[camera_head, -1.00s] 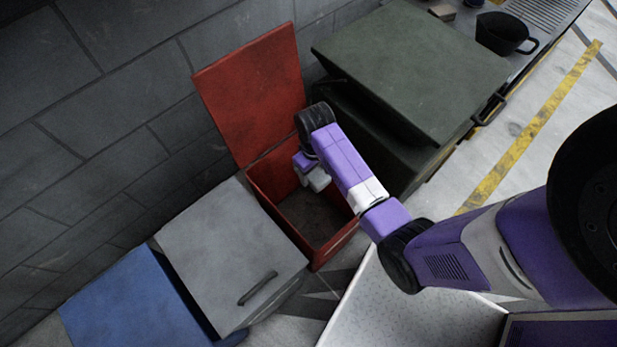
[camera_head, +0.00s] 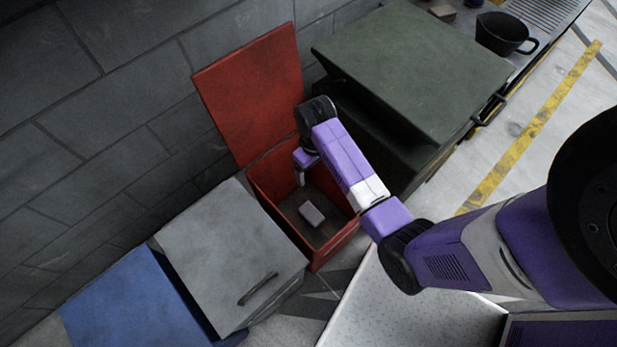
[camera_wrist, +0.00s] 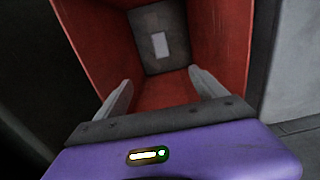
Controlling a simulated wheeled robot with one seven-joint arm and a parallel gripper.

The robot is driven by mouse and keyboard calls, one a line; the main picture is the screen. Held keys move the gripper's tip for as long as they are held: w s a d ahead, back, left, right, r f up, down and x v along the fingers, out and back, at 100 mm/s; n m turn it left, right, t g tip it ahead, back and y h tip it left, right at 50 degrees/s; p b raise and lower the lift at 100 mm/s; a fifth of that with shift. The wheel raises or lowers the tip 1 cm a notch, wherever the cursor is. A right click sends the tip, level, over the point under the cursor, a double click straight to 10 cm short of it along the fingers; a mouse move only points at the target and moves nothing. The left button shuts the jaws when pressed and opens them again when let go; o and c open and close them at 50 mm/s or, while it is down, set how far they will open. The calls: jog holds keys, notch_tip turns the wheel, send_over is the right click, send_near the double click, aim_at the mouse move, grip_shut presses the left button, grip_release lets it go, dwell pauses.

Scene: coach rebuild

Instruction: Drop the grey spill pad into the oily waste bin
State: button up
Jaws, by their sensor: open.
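The grey spill pad (camera_head: 311,214) lies on the floor of the red bin (camera_head: 327,247), whose lid (camera_head: 252,92) stands open against the wall. In the wrist view the pad (camera_wrist: 159,44) is a small pale rectangle at the bottom of the red bin (camera_wrist: 213,40), apart from my fingers. My gripper (camera_head: 301,178) is over the bin's opening, near its back. The wrist view shows my gripper (camera_wrist: 160,95) with its two fingers spread wide and nothing between them.
A grey lidded bin (camera_head: 232,250) and a blue one (camera_head: 135,300) stand to the left, both closed. A dark green bin (camera_head: 415,70) stands to the right. A black pot (camera_head: 503,33) sits on a bench at the top right.

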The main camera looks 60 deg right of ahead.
jog(key=shift+r, duration=2.65)
